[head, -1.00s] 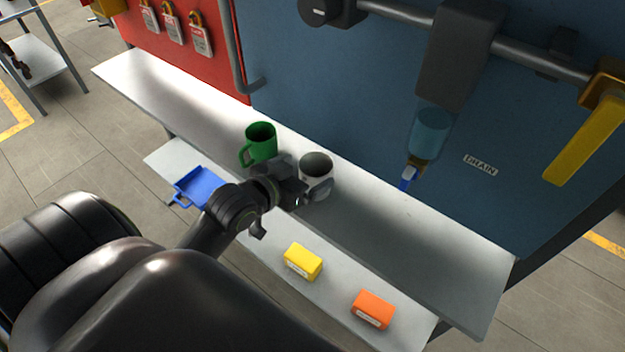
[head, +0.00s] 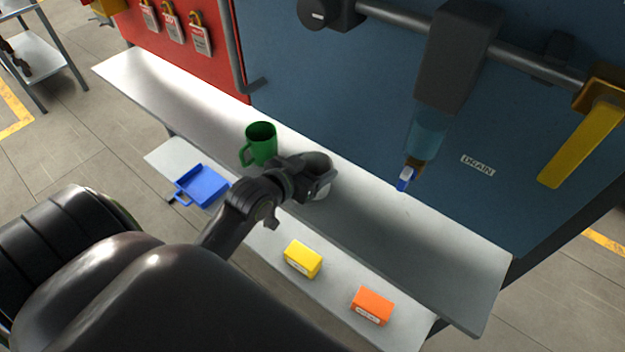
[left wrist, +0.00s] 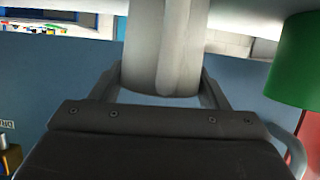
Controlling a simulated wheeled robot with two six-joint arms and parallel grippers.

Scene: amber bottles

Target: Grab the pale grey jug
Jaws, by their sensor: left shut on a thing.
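The pale grey jug (head: 325,191) stands on the upper shelf, to the right of a green jug (head: 261,144). My left gripper (head: 314,180) is at the jug and covers most of it in the head view. In the left wrist view the jug (left wrist: 165,50) fills the upper middle, between the two fingers of my left gripper (left wrist: 162,85). The fingers are shut on it from both sides. The green jug also shows at the right edge of the left wrist view (left wrist: 300,62). My right gripper is not in view.
A yellow box (head: 302,259), an orange box (head: 372,306) and a blue tray (head: 203,188) are on the lower shelf (head: 268,240). A clear bottle-like part (head: 427,133) with a blue-handled tap hangs at the blue panel. The upper shelf (head: 430,240) is clear to the right.

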